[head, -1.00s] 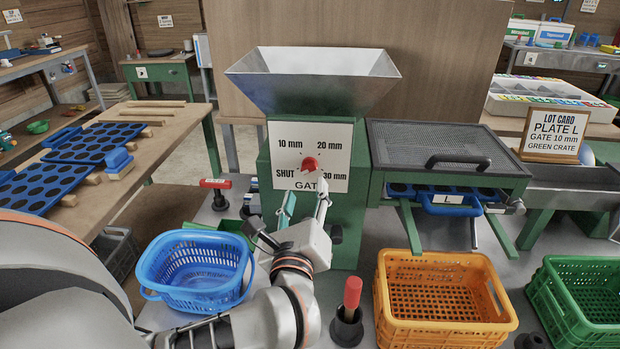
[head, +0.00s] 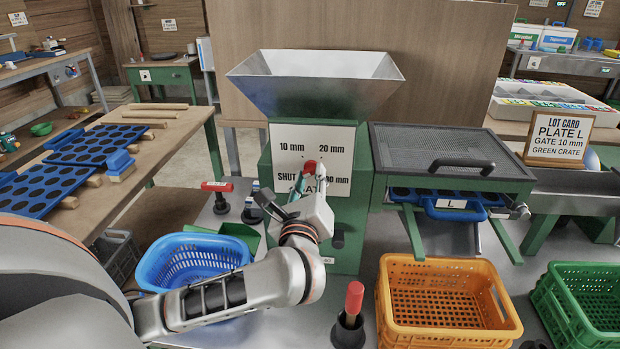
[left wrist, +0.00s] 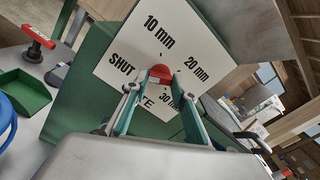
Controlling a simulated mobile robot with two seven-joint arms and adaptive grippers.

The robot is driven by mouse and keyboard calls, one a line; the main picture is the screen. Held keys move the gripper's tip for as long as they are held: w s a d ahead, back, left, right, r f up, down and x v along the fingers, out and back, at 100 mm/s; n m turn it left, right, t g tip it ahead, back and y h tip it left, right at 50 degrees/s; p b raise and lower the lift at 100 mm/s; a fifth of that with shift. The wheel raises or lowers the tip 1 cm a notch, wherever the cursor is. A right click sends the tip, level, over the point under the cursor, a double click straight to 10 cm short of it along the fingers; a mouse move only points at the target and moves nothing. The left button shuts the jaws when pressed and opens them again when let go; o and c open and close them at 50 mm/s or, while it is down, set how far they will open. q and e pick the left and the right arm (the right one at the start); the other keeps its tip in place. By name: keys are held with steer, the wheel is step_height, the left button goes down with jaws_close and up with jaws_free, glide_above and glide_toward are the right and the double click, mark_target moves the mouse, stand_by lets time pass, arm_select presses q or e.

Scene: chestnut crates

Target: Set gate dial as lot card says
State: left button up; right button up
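The lot card (head: 559,134) reads PLATE L, GATE 10 mm, GREEN CRATE. The gate dial is a red knob (head: 309,167) on a white plate (head: 291,141) marked 10 mm, 20 mm, 30 mm and SHUT, on the green hopper machine. The knob also shows in the left wrist view (left wrist: 160,75), partly covered by my fingers; I cannot tell its exact setting. My left gripper (head: 310,182) is in front of the dial. In the left wrist view its fingers (left wrist: 155,84) stand apart on either side of the knob, with gaps visible. My right gripper is out of view.
A steel hopper (head: 315,66) tops the machine. A plate marked L (head: 450,204) sits under the mesh screen to the right. Blue (head: 160,262), orange (head: 392,325) and green (head: 560,318) crates stand in front. A red-handled tool (head: 354,298) stands upright near the machine.

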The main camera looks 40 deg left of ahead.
arm_select(q)
steer(key=shift+c, duration=1)
